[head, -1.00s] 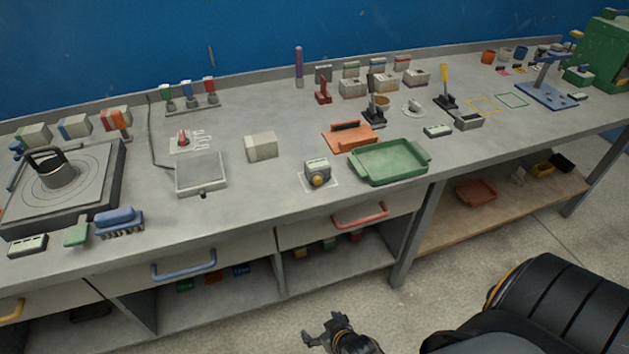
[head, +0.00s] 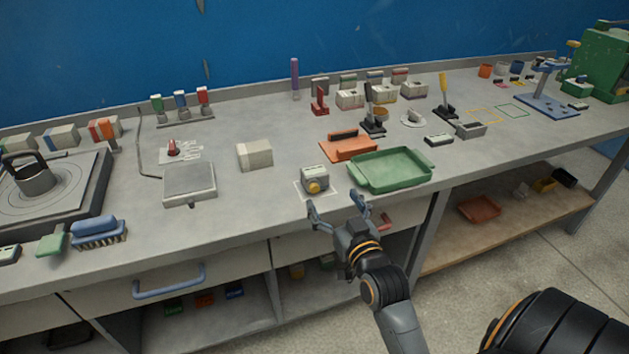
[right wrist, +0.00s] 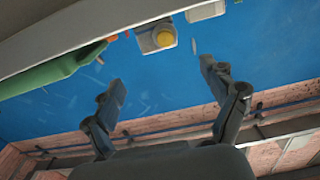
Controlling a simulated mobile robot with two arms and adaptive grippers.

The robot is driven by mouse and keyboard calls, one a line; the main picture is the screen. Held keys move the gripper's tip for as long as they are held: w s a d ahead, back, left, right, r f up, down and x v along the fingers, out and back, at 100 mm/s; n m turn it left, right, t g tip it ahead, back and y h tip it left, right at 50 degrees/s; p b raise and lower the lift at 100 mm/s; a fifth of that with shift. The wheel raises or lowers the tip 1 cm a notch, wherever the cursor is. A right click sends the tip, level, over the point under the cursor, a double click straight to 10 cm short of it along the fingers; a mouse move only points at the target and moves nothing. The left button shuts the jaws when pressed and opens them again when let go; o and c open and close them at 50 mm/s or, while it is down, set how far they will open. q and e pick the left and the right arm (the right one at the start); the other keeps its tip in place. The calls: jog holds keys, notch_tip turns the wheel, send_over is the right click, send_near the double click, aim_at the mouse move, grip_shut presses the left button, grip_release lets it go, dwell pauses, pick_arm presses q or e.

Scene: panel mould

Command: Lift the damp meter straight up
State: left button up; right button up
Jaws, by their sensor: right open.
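The damp meter, which I take to be the small grey-white device with a yellow knob (head: 314,178), stands on a white-outlined patch near the bench's front edge. It also shows at the top of the right wrist view (right wrist: 155,36). My right gripper (head: 336,204) is open and empty, in front of the bench edge, just nearer than the meter and a little to its right. Its two spread fingers (right wrist: 162,78) show in the right wrist view, apart from the meter. My left gripper is in neither view.
A green tray (head: 358,180) stands close to the right of the meter, with an orange float (head: 347,146) behind it. A pale block (head: 255,154) and a flat grey scale (head: 189,186) stand to the left. Drawers with handles (head: 168,284) lie below the bench edge.

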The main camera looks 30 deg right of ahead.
aim_at(318, 177)
jog(key=x, duration=0.9)
jog(key=shift+w+f+p, duration=0.25)
jog(key=shift+w+p, duration=0.1)
jog(key=c, duration=1.4)
jog(key=shift+c, duration=0.8)
jog(key=shift+r, duration=0.15)
